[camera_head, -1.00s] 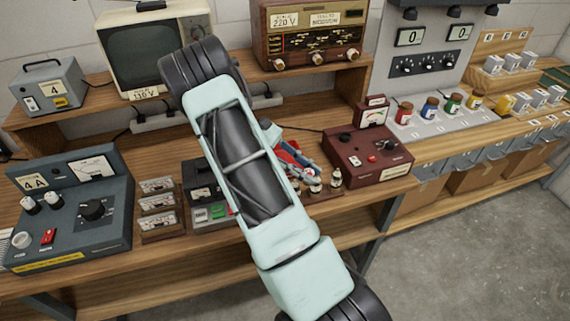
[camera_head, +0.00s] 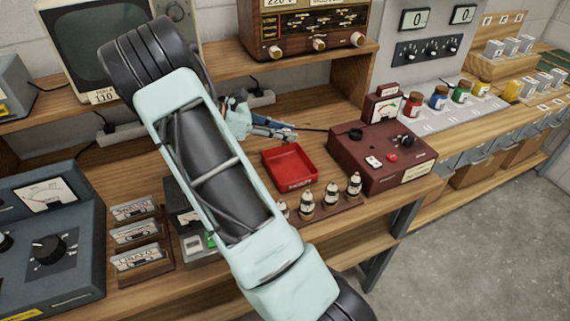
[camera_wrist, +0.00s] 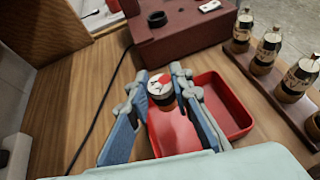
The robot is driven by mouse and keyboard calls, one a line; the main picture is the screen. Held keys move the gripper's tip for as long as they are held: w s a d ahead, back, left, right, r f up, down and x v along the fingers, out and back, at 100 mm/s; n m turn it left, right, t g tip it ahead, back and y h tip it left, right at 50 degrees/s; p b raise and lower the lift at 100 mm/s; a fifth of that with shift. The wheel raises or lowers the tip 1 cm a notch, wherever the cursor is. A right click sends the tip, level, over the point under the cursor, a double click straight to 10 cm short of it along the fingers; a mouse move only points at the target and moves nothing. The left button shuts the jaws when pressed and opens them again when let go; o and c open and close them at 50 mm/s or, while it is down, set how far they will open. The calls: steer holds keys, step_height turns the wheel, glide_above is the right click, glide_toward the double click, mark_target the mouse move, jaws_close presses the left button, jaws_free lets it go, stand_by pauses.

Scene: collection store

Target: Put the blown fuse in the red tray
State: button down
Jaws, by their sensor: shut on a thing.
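The red tray (camera_head: 290,184) lies on the bench, left of the maroon instrument box; it also shows in the wrist view (camera_wrist: 240,112). My gripper (camera_head: 288,131) is beyond the tray's back edge in the head view.
A rack (camera_head: 338,204) with several similar fuses stands just in front of the tray. The maroon instrument box (camera_head: 385,160) is close on the right. A black cable crosses the bench behind.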

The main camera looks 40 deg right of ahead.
steer(key=shift+f, duration=3.95)
steer(key=shift+f, duration=0.1)
steer(key=c, duration=1.8)
jaws_free()
steer(key=shift+o, duration=0.3)
steer(key=v, duration=1.2)
